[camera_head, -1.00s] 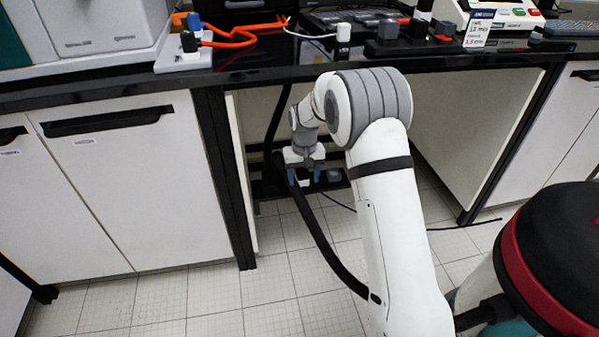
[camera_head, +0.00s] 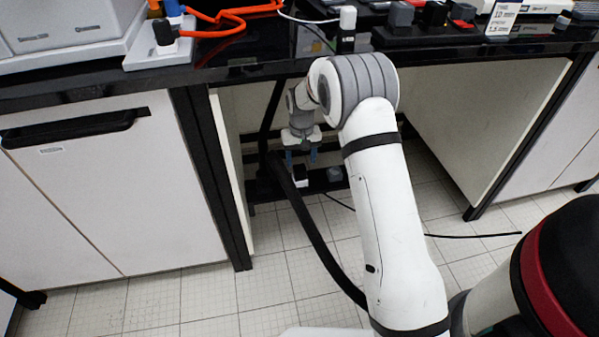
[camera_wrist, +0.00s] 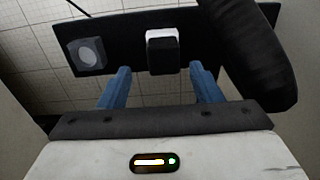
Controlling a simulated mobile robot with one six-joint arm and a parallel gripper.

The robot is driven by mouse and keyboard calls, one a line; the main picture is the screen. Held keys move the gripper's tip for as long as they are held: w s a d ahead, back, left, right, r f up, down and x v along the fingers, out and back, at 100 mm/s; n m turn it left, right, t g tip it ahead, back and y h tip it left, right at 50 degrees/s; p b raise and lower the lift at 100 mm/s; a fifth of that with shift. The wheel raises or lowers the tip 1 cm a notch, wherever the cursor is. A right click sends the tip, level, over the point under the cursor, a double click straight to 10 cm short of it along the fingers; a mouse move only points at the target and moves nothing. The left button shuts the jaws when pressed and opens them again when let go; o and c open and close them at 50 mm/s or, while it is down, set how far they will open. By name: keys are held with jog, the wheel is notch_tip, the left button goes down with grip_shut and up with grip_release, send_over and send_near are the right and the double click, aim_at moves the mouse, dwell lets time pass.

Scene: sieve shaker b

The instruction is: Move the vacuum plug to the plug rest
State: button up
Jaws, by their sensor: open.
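A small plug, black with a white part (camera_head: 301,182), stands on a low black shelf (camera_head: 262,191) under the bench; the wrist view shows it (camera_wrist: 162,58) just beyond my fingertips. It appears to be the vacuum plug, though its cable cannot be traced. My gripper (camera_head: 301,160), with blue fingers, is open and empty above the plug; in the wrist view the fingertips (camera_wrist: 160,72) lie either side of it with gaps. A grey block (camera_head: 334,174) with a round face (camera_wrist: 89,53) sits beside the plug. I cannot tell which part is the plug rest.
A thick black hose (camera_head: 318,230) runs close to my gripper and hides part of the shelf in the wrist view (camera_wrist: 250,45). The bench edge (camera_head: 240,70) is above. A vacuum with a red-and-black lid (camera_head: 560,260) stands right. The tiled floor is mostly clear.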

aim_at(300, 167)
jog(key=shift+a+f+b, duration=0.15)
jog(key=shift+f+b, duration=0.8)
jog(key=shift+f, duration=0.6)
jog(key=shift+a+f+b, duration=0.1)
jog(key=shift+f+b, duration=0.85)
jog(key=shift+f, duration=0.55)
jog(key=shift+p, duration=0.35)
jog(key=shift+c, duration=0.5)
jog(key=c, duration=1)
jog(key=o, duration=1.4)
